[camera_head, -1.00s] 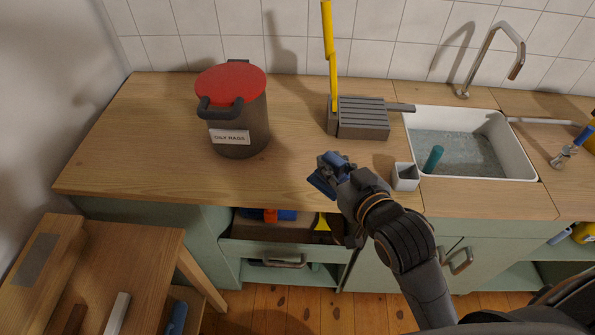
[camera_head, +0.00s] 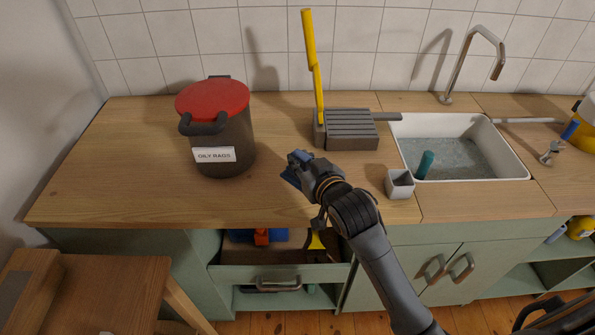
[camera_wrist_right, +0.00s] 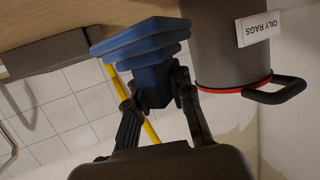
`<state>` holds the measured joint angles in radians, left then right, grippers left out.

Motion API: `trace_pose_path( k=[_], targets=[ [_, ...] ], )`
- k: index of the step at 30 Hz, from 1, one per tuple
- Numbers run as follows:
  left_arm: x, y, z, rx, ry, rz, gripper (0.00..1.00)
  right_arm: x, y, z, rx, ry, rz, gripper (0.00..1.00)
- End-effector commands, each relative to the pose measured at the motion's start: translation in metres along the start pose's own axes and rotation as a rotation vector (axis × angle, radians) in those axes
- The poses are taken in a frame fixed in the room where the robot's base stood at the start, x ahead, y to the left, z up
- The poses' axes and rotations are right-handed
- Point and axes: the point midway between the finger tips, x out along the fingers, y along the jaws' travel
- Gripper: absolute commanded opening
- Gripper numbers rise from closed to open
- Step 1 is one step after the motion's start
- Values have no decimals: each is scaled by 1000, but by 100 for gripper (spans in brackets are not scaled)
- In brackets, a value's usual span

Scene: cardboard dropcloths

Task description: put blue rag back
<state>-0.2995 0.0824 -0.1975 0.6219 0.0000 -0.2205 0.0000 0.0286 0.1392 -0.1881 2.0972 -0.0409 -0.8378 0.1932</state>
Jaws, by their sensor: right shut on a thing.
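My right gripper (camera_head: 303,165) is above the wooden counter, between the bin and the small grey cup. It is shut on the folded blue rag (camera_head: 290,178), which is mostly hidden behind the gripper. In the right wrist view the layered blue rag (camera_wrist_right: 140,45) sits between the fingers (camera_wrist_right: 160,92), clear of the bin. The dark bin (camera_head: 225,140) labelled "OILY RAGS" stands to the left, its red lid (camera_head: 213,98) on. It also shows in the right wrist view (camera_wrist_right: 222,50), upside down. My left gripper is not in view.
A grey ribbed block (camera_head: 346,130) with a yellow upright tool (camera_head: 313,65) stands behind the gripper. A grey cup (camera_head: 399,184) and the sink (camera_head: 515,165) are to the right. An open drawer (camera_head: 240,272) below holds blue, orange and yellow items.

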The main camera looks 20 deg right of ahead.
Motion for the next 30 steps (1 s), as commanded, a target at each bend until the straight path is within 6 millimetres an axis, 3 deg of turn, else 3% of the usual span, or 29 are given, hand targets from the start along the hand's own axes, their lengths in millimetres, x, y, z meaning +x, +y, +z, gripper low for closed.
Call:
trace_pose_path(
  k=[3,10,15,27,28,30],
  targets=[
    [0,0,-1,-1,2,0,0,16,0,9,0,1,0,0],
    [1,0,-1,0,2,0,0,31,0,23,-1,0,0,0],
    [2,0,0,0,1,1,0,37,0,44,-2,0,0,0],
    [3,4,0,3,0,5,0,38,0,50,-1,2,0,0],
    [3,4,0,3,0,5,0,38,0,50,-1,2,0,23],
    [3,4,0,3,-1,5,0,38,0,50,-1,2,0,37]
  ],
)
